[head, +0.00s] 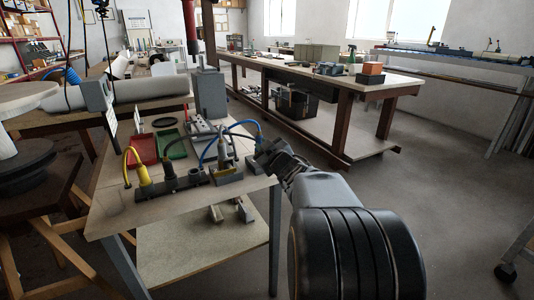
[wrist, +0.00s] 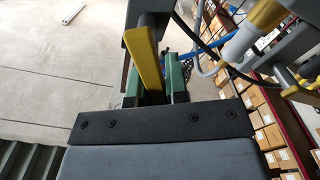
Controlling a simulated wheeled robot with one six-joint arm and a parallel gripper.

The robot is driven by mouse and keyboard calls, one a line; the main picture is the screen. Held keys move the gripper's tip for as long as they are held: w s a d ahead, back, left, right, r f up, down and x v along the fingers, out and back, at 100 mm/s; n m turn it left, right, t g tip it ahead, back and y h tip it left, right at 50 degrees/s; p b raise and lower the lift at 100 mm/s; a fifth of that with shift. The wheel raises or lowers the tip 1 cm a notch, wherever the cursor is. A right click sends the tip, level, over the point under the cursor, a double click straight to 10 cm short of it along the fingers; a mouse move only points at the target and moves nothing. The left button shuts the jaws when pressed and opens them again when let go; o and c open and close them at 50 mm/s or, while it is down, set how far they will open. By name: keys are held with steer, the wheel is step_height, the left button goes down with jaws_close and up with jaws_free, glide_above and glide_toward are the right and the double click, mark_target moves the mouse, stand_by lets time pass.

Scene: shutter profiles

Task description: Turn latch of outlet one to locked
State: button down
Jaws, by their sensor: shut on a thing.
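In the wrist view, a yellow latch lever (wrist: 147,65) hangs from a dark grey housing (wrist: 146,15). The green fingertips of my gripper (wrist: 155,84) are on either side of the lever, shut on it. In the head view, my gripper (head: 270,153) is at the right edge of the work table, beside a grey outlet block (head: 257,166). The latch is hidden there behind my gripper. I cannot read any outlet number.
A grey and yellow plug (wrist: 243,45) is close to my gripper's right in the wrist view. Yellow (head: 142,168) and black (head: 170,160) plugs stand along the table (head: 110,222). Red (head: 143,149) and green (head: 171,143) trays lie behind them. Open floor is right of the table.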

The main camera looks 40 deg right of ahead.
steer(key=n+b, duration=0.1)
steer(key=a+f+n+b, duration=0.1)
steer(key=n+b, duration=0.1)
steer(key=shift+a+f+n+b, duration=0.15)
steer(key=shift+f+n+b, duration=0.15)
steer(key=shift+n, duration=0.1)
steer(key=n+b, duration=0.2)
steer(key=shift+w+a+f+n+b, duration=0.1)
steer(key=shift+a+f+n+b, duration=0.2)
steer(key=shift+f+b, duration=0.1)
steer(key=n+b, duration=0.1)
steer(key=f+n+b, duration=0.1)
steer(key=n+b, duration=0.1)
steer(key=shift+a, duration=0.2)
steer(key=shift+f+n+b, duration=0.2)
steer(key=shift+n+b, duration=0.3)
steer(key=shift+n, duration=0.2)
steer(key=shift+f+n+b, duration=0.2)
steer(key=shift+n+b, duration=0.3)
steer(key=shift+n, duration=0.2)
steer(key=c, duration=1.1)
jaws_free()
